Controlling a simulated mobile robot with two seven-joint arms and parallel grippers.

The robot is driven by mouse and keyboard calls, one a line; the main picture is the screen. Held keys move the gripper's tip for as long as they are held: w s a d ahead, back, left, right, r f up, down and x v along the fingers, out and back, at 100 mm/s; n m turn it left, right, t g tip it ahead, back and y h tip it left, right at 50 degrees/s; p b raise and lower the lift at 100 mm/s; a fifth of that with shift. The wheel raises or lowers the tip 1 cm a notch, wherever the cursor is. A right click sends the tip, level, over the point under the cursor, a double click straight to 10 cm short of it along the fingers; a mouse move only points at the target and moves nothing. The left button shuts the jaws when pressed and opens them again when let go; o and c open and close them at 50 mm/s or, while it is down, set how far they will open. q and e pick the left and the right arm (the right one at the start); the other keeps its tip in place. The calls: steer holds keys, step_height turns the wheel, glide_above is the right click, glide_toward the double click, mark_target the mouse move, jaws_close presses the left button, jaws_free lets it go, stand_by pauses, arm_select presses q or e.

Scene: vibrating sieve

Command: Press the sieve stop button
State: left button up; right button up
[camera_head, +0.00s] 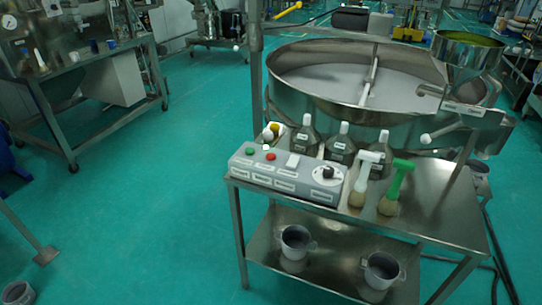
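A grey control box (285,184) sits at the front left of a steel table. Its sloped top carries a green button (250,151), a red button (271,156) to the right of it, a white switch (292,160) and a black knob (327,170). Labels line its front face, too small to read, so I cannot read which button is marked stop. The large round steel sieve (345,105) stands behind the table with pale material in its pan. Neither of my grippers is in view.
Several labelled bottles (340,147) stand behind the box. A white-handled brush (363,178) and a green-handled brush (396,187) stand upright to its right. The steel table (438,215) has two pots on its lower shelf. Green floor (150,215) is clear to the left.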

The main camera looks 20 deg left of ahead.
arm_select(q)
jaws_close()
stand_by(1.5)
